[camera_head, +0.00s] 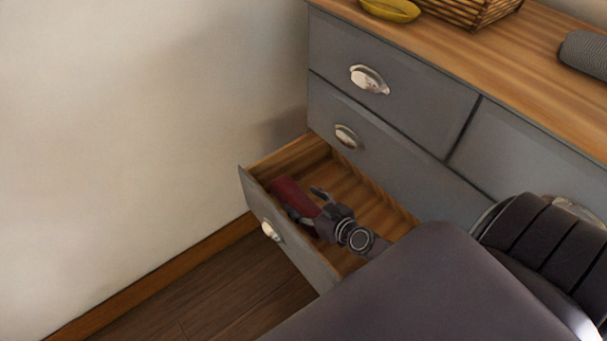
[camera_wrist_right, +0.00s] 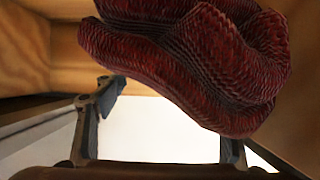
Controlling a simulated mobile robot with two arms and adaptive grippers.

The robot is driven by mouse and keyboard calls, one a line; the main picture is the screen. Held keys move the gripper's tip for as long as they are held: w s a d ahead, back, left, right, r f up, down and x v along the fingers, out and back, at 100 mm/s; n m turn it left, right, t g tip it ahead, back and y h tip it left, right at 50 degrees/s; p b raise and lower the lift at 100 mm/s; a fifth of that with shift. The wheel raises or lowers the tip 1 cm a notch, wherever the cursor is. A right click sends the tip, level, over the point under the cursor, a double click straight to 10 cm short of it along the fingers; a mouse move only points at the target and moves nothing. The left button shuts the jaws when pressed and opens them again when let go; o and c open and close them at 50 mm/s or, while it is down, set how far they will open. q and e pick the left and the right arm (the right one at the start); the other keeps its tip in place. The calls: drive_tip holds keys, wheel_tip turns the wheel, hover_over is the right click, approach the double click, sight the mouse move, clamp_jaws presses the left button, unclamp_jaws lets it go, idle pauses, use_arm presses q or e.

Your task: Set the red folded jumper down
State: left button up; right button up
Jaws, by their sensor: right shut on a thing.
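The red folded jumper (camera_head: 291,194) is inside the open drawer (camera_head: 386,217) of the grey dresser, toward the drawer's left end. My right gripper (camera_head: 306,203) reaches down into the drawer and is shut on the jumper. In the right wrist view the knitted red jumper (camera_wrist_right: 195,55) fills the upper middle, with the dark fingers of my right gripper (camera_wrist_right: 160,125) below and beside it. I cannot tell whether the jumper touches the drawer floor. My left gripper is not in view.
The drawer's grey front with its metal handle (camera_head: 270,231) stands out over the wooden floor (camera_head: 205,300). Closed drawers are above. On the dresser top are a yellow dish (camera_head: 390,10), a wicker basket (camera_head: 468,10) and a grey ribbed object (camera_head: 585,54). A bare wall is at left.

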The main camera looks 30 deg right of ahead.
drive_tip(key=shift+f+b, duration=3.65)
drive_tip(key=shift+f, duration=0.85)
drive_tip(key=shift+f, duration=0.2)
drive_tip(key=o, duration=1.2)
drive_tip(key=shift+o, duration=0.2)
drive_tip(key=shift+r, duration=0.1)
drive_tip(key=shift+r, duration=0.1)
drive_tip(key=p+v, duration=0.2)
drive_tip(key=v, duration=1)
